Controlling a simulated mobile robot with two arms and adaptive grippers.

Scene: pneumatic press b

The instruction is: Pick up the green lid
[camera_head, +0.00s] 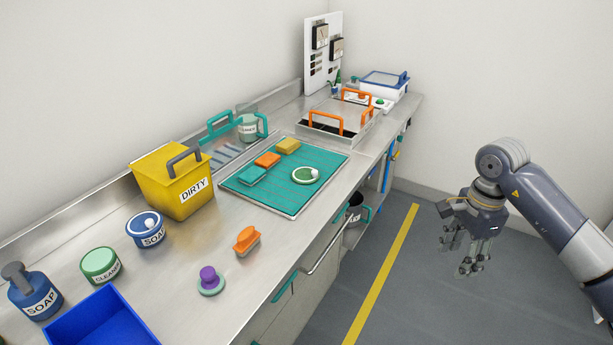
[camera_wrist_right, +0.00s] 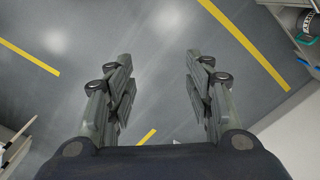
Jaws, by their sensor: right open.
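My right gripper (camera_head: 460,256) hangs over the floor to the right of the counter, well away from the lid. It is open and empty. In the right wrist view its two fingers (camera_wrist_right: 158,85) stand apart with only floor between them. The lid does not show in that view. My left gripper is not in view.
Sponges (camera_head: 267,160) lie on the mat's left. An orange-handled metal box (camera_head: 342,125) stands behind.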

